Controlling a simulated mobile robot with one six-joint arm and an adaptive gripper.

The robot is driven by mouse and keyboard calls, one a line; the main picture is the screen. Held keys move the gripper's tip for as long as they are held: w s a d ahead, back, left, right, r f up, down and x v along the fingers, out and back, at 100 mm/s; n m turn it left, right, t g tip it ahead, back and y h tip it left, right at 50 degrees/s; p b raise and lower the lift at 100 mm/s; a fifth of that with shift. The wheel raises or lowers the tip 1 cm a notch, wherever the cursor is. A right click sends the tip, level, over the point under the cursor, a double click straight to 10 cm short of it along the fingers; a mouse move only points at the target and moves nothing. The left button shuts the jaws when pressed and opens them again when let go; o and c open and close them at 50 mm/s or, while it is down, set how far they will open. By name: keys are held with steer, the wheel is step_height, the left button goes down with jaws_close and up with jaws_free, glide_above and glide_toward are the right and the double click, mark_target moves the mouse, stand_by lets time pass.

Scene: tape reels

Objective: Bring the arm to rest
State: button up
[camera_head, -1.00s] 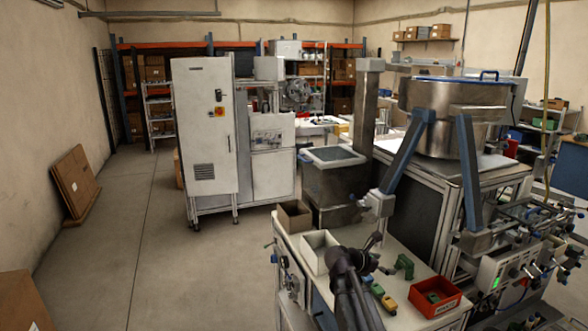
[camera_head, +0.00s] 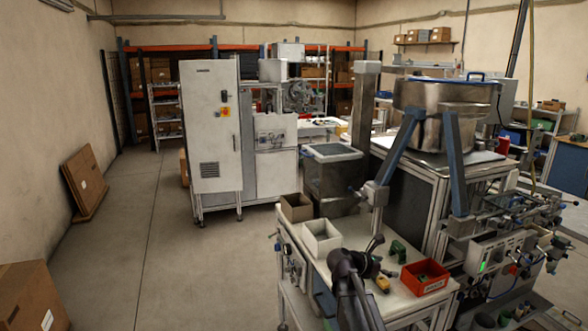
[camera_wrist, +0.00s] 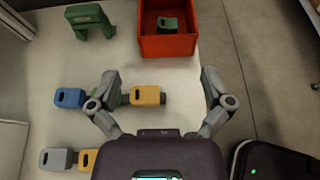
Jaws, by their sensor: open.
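My arm (camera_head: 352,285) rises from the bottom of the head view over the workbench (camera_head: 425,302). My gripper (camera_wrist: 160,80) is open and empty in the wrist view, its two fingers spread wide. Between and beyond the fingers lies a row of small blocks on the bench: a blue one (camera_wrist: 69,97), a green one partly hidden by a finger, and a yellow one (camera_wrist: 146,95). None appears held.
A red bin (camera_wrist: 168,44) holds a green piece (camera_wrist: 167,24). A green bracket-like part (camera_wrist: 90,20) stands left of it. Grey (camera_wrist: 55,158) and yellow (camera_wrist: 88,160) blocks lie lower left. White (camera_head: 322,240) and brown (camera_head: 296,207) boxes stand at the bench's left end.

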steer(key=s+a+f+m+g+y, duration=0.1)
steer(key=s+a+f+m+y, duration=0.3)
steer(key=s+m, duration=0.3)
steer(key=s+a+f+m+g+y, duration=0.2)
steer(key=s+a+f+m+y, duration=0.1)
steer(key=s+m, duration=0.4)
steer(key=s+a+f+m+g+y, duration=0.1)
steer(key=s+a+f+m+y, duration=0.3)
steer(key=s+m, duration=0.4)
steer(key=shift+s+a+f+g+y, duration=0.3)
steer(key=shift+s+a+y, duration=0.25)
steer(key=shift+y, duration=0.35)
steer(key=c, duration=0.6)
